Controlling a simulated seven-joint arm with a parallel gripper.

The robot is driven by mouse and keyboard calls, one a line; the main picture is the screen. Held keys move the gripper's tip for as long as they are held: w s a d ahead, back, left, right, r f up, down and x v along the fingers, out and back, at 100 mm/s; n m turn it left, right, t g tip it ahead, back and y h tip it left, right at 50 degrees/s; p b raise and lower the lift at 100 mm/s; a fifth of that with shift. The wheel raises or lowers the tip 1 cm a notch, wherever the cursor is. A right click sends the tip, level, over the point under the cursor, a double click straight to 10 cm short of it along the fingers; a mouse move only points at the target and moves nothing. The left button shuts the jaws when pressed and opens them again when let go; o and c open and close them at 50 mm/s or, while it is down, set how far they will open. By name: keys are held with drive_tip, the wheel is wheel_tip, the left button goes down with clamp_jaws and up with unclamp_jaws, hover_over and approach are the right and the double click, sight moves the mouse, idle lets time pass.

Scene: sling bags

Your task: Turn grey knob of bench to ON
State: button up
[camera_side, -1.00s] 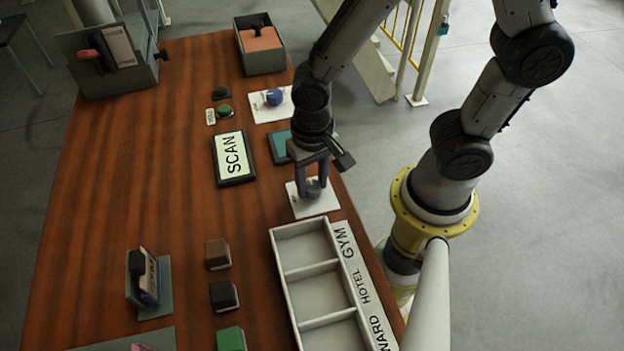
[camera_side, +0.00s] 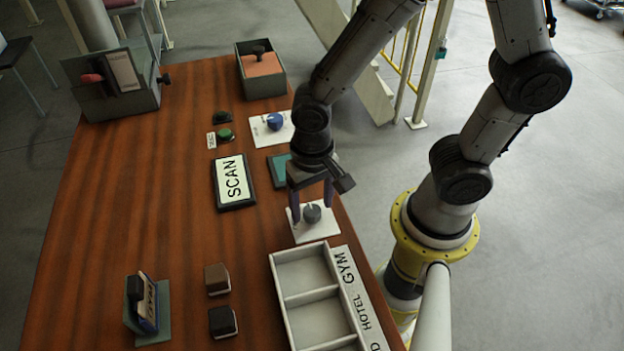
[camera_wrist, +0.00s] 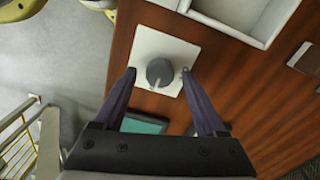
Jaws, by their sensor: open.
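The grey knob (camera_side: 312,213) sits on a white square plate (camera_side: 326,232) on the brown bench (camera_side: 150,200), near its right edge. In the wrist view the knob (camera_wrist: 160,73) shows whole, with a pale pointer mark toward its lower side, on the white plate (camera_wrist: 150,45). My gripper (camera_side: 311,208) is open, with its two purple-grey fingers apart. In the wrist view the gripper (camera_wrist: 158,72) has its fingertips to the left and right of the knob, and gaps show between. I cannot read any ON marking on the plate.
A white compartment tray (camera_side: 300,252) stands just in front of the plate. A teal pad (camera_side: 279,168), a SCAN panel (camera_side: 233,182) and a blue knob (camera_side: 274,121) lie behind and to the left. Dark and brown blocks (camera_side: 216,279) stand at the front. The bench's middle left is clear.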

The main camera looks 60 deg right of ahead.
sight(312, 209)
wheel_tip(312, 209, up, 13)
idle(0.3)
drive_tip(key=shift+d, duration=0.1)
drive_tip(key=s+d+r+n+t, duration=0.5)
drive_tip(key=d+n, duration=0.1)
drive_tip(key=d, duration=0.3)
drive_tip(key=shift+s+d+r+t, duration=0.3)
drive_tip(key=shift+d, duration=0.05)
